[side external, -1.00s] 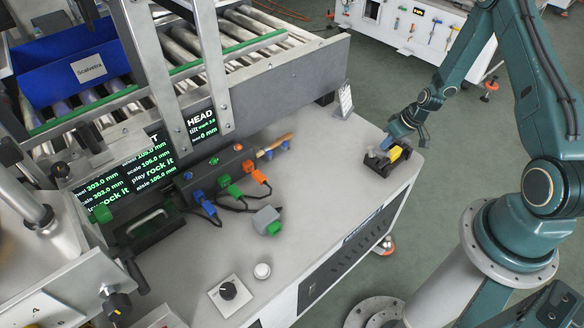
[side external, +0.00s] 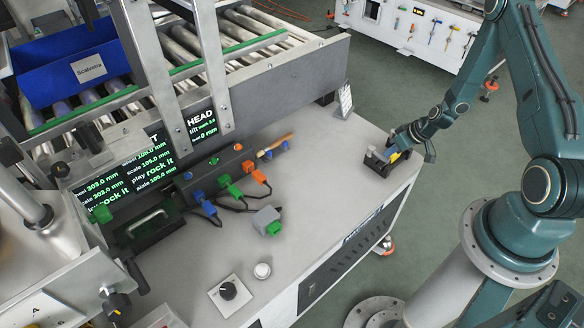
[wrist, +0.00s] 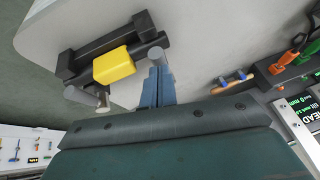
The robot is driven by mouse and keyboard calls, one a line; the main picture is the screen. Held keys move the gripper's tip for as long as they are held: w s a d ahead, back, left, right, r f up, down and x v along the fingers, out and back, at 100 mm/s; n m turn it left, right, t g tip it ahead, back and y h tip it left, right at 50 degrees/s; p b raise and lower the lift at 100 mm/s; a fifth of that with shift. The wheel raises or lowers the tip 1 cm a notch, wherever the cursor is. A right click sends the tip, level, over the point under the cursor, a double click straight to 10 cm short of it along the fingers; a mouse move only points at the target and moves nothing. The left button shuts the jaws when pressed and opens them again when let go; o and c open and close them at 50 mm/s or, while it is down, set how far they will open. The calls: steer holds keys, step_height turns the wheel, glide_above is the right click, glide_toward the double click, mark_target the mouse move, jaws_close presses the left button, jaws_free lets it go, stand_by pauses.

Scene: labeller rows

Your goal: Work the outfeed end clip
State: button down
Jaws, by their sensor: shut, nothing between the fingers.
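The end clip (side external: 374,163) is a small black fixture on the corner of the light grey machine top. In the wrist view the clip (wrist: 98,45) shows a black bar, a yellow block (wrist: 115,66) and metal pins at its near side. My gripper (wrist: 157,72) is shut and empty, its blue-grey fingers together beside the clip's right-hand pin. Whether they touch that pin cannot be told. In the side view my gripper (side external: 396,147) is low at the clip and covers part of its right side and most of the yellow block.
A small sign (side external: 345,99) stands behind the clip on the machine top. A connector block (side external: 213,172) with coloured plugs, a wooden-handled tool (side external: 275,145) and a grey box (side external: 267,219) lie to the left. The top between them and the clip is clear.

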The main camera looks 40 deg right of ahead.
steer(key=shift+r, duration=0.15)
steer(key=s+v, duration=0.1)
steer(key=v, duration=1.1)
steer(key=shift+d, duration=0.25)
steer(key=shift+s+r, duration=0.15)
